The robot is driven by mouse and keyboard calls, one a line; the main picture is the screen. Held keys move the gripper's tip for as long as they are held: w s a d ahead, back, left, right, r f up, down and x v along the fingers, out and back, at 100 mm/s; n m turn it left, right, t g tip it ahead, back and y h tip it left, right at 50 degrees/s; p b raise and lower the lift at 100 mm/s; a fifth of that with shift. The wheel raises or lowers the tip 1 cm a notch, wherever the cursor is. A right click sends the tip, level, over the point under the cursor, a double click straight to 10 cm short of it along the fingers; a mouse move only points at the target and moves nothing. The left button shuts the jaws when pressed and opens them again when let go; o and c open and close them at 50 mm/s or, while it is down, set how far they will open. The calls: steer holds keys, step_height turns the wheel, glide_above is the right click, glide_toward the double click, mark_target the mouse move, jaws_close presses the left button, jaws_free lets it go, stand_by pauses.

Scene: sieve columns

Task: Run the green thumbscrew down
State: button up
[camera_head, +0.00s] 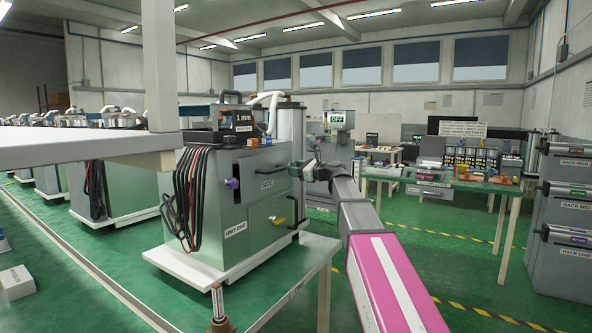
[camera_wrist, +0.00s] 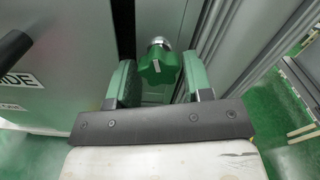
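The green thumbscrew (camera_wrist: 158,66) is a lobed knob with a pale mark on its face. My gripper (camera_wrist: 159,80) is open, with one green-faced finger on each side of the knob and a visible gap on both sides. I cannot tell how deep the knob sits between the fingertips. In the head view my gripper (camera_head: 300,169) is at the right edge of the grey cabinet marked UNIT ONE (camera_head: 190,225). The thumbscrew cannot be made out there.
A dark handle (camera_wrist: 14,46) shows left in the wrist view. A bench with coloured items (camera_head: 440,185) and grey racks (camera_head: 565,215) stand to the right.

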steer(key=v, duration=1.1)
stand_by(0.3)
